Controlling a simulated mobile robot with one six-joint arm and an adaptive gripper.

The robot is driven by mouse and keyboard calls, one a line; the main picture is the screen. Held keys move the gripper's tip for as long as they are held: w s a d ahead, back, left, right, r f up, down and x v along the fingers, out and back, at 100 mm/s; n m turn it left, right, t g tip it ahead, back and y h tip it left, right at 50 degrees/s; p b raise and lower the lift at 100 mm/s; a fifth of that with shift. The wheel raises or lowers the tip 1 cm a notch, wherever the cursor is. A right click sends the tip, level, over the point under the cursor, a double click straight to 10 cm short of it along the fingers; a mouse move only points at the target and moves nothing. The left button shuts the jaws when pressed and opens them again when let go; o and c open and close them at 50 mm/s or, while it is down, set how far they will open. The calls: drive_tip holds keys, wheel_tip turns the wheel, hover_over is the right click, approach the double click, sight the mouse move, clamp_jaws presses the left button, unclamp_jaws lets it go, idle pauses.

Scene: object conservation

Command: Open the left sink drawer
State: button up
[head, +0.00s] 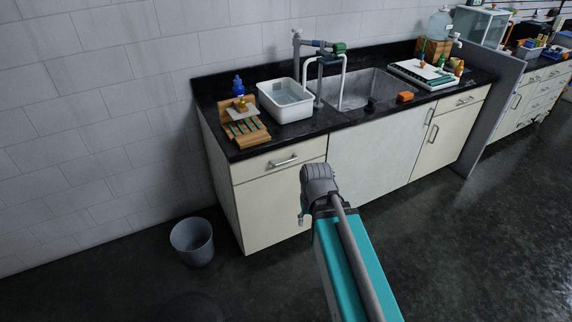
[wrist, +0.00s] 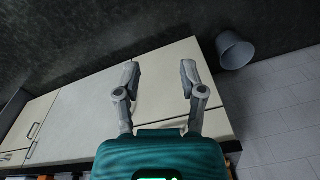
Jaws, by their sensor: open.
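The left sink drawer (head: 255,166) is a cream front at the top of the cabinet's left end, above a cream door panel. It looks flush and shut. Its silver bar handle (head: 284,160) shows in the head view, up and left of my grey wrist. My gripper (wrist: 157,70) is open in the wrist view. Its two grey fingers are apart with nothing between them, in front of the cream cabinet front (wrist: 160,100). In the head view the fingers are mostly hidden by my arm. I cannot make out the drawer handle in the wrist view.
A grey bin (head: 192,242) stands on the floor left of the cabinet; it also shows in the wrist view (wrist: 235,50). The black counter (head: 240,153) holds a white basin (head: 287,100) and a wooden rack (head: 243,125). Dark floor in front is clear.

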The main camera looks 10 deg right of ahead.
drive_tip(key=w+a+f+m+t+y+b, duration=0.2)
drive_tip(key=w+a+f+t+y+b, duration=0.1)
drive_tip(key=w+f+b, duration=0.5)
drive_tip(key=m+t+y+b, duration=0.1)
drive_tip(key=m+t+b, duration=1.05)
drive_tip(key=b, duration=0.55)
approach(286, 162)
drive_tip(key=s, duration=0.1)
drive_tip(key=s+d, duration=0.1)
drive_tip(key=s, duration=0.1)
drive_tip(key=shift+d+r+m, duration=0.15)
drive_tip(key=shift+r+m, duration=0.05)
drive_tip(key=shift+m, duration=0.15)
drive_tip(key=b+x, duration=0.1)
drive_tip(key=x, duration=0.6)
drive_tip(key=b+x, duration=0.2)
drive_tip(key=x, duration=0.4)
drive_tip(key=shift+w+a, duration=0.3)
drive_tip(key=shift+a, duration=0.05)
clamp_jaws()
